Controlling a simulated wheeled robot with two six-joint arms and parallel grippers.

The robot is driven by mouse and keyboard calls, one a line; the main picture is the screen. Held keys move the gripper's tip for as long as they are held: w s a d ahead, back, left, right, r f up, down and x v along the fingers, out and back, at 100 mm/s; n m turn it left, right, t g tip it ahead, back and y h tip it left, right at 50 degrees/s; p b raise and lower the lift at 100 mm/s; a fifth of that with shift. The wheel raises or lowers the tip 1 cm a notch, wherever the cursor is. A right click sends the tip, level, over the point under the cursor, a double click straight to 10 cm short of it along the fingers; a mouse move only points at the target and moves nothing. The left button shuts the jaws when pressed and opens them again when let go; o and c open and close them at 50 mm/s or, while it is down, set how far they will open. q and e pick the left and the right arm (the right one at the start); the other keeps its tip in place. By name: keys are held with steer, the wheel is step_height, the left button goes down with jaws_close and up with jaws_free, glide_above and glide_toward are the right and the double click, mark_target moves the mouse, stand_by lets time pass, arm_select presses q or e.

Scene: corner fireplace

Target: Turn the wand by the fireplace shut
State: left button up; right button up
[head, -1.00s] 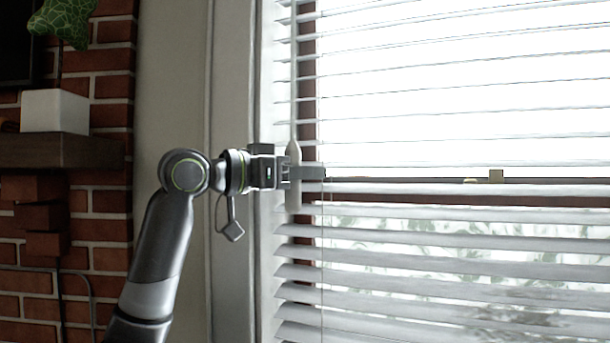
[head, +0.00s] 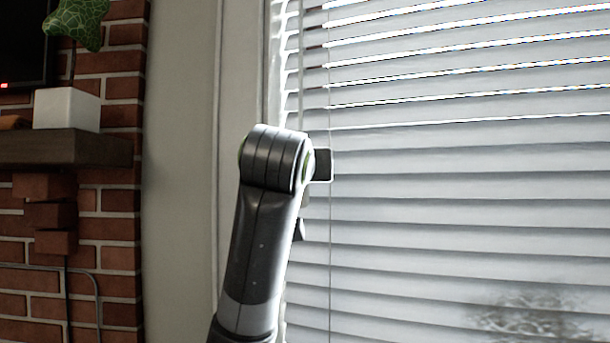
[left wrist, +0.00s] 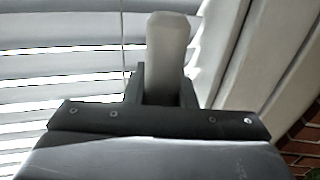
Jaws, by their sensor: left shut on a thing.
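The wand (left wrist: 168,45) is pale, with a thick rounded end, and stands between the two dark fingers of my left gripper (left wrist: 165,88) in the left wrist view. The left gripper is shut on it. In the head view my left arm's wrist hides most of the gripper and the gripped part of the wand. The window blind (head: 450,190) has white slats. They are tilted nearly flat against each other in the middle and lower part, with thin bright gaps near the top. The blind also shows in the left wrist view (left wrist: 60,85). My right gripper is not in view.
A brick fireplace wall (head: 115,190) stands at the left, with a dark wooden mantel (head: 60,149) holding a white pot (head: 66,109) with a green plant (head: 78,22). A plain pale wall strip (head: 180,180) lies between the bricks and the window frame.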

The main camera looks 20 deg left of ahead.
arm_select(q)
steer(key=shift+a+n+g+y+b, duration=0.15)
steer(key=shift+n+g+y+b, duration=0.2)
steer(key=shift+n+y, duration=1.05)
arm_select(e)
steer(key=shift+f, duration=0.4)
arm_select(q)
steer(key=shift+y, duration=0.4)
steer(key=o, duration=1)
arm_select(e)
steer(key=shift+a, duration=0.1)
arm_select(q)
steer(key=shift+s, duration=0.1)
arm_select(e)
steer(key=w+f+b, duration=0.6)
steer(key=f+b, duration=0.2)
steer(key=b, duration=0.6)
arm_select(q)
steer(key=shift+b+v, duration=1.55)
steer(key=shift+v, duration=7.05)
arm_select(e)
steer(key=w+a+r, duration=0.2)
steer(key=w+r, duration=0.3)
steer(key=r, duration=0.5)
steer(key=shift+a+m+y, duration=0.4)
